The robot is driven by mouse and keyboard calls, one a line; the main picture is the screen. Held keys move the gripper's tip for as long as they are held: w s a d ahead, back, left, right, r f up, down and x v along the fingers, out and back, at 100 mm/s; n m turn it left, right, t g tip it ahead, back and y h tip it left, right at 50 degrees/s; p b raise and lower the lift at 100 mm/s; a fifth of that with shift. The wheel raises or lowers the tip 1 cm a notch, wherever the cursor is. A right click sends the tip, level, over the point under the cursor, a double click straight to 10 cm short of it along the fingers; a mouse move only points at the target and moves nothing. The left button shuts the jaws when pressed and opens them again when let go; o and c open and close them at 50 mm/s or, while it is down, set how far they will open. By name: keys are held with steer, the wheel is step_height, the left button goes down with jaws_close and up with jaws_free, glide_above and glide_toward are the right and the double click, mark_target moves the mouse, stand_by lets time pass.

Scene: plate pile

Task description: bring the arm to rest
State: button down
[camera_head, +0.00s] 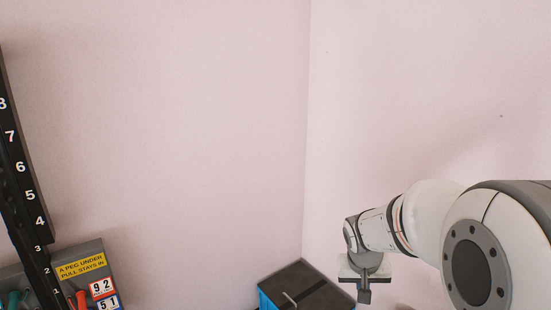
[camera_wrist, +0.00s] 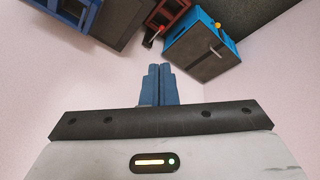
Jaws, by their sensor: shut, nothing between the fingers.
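My arm reaches in from the right edge of the head view, bent, with its wrist low near the corner of the walls. My gripper (camera_head: 364,294) hangs at the arm's end, in front of the right wall. In the wrist view my gripper (camera_wrist: 159,72) shows two blue fingers side by side, pressed together, with nothing between them. The fingertips are apart from everything around them.
A blue box with a dark top (camera_head: 308,287) stands low in the corner; it also shows in the wrist view (camera_wrist: 200,50). A black numbered strip (camera_head: 22,180) and a grey holder with a yellow label (camera_head: 82,267) are at left. The pink walls are bare.

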steer(key=s+a+r+n+y+p, duration=0.1)
steer(key=s+a+r+p, duration=0.1)
steer(key=s+r+p, duration=0.4)
steer(key=s+a+r+n+y+p, duration=0.1)
steer(key=s+a+r+p, duration=0.2)
steer(key=s+r, duration=0.9)
steer(key=p, duration=0.3)
steer(key=shift+s+a+r+g, duration=0.15)
steer(key=shift+a+r+g, duration=0.05)
steer(key=shift+r+g, duration=0.1)
